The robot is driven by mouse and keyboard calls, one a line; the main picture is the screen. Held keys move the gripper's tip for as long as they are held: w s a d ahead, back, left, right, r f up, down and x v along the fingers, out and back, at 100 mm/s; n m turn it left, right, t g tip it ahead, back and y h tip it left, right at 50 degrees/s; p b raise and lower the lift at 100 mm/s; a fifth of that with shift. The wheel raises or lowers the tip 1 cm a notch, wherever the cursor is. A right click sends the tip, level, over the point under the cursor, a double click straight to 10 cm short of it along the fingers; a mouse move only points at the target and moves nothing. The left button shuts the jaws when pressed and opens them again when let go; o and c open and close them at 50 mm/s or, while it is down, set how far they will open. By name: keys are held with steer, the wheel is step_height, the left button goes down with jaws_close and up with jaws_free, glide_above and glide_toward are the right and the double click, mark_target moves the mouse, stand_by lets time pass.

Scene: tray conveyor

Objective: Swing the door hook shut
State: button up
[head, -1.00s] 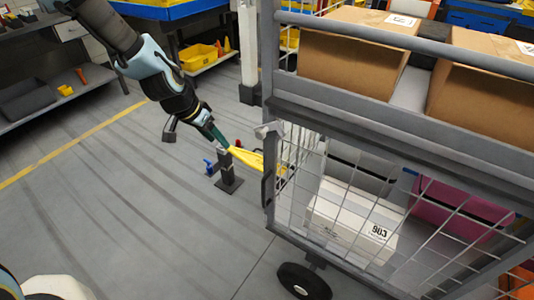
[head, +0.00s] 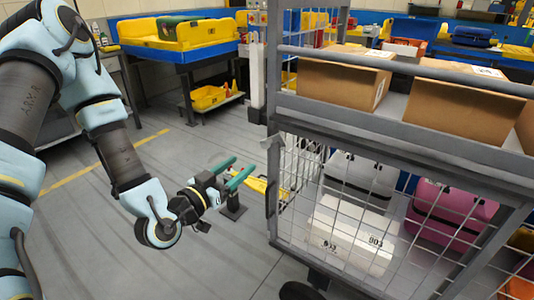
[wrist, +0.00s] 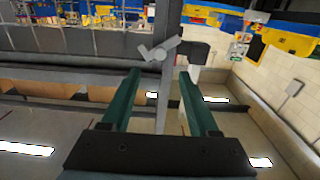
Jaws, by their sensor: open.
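The door hook (head: 272,142) is a light grey bent metal piece on the near upright post of the grey cage trolley (head: 271,100). It sits just below the upper shelf. My gripper (head: 242,166) has two teal fingers, parted and empty, to the left of the hook and pointing toward the post. In the wrist view the hook (wrist: 158,47) shows beyond the fingertips (wrist: 159,74), roughly centred between them and apart from them. The post runs down the picture between the fingers. Whether the hook touches its catch cannot be told.
Cardboard boxes (head: 345,80) stand on the trolley's upper shelf. A white box (head: 350,235) and a pink case (head: 450,212) lie behind the mesh below. A yellow piece (head: 258,186) and dark stand (head: 233,208) are close behind my fingers. Floor to the left is clear.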

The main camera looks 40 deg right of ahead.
mark_target(264, 146)
steer(key=p+x, duration=0.3)
steer(key=x, duration=0.7)
steer(key=shift+w+d, duration=0.1)
steer(key=shift+d, duration=0.2)
steer(key=shift+c, duration=0.3)
jaws_close()
stand_by(0.7)
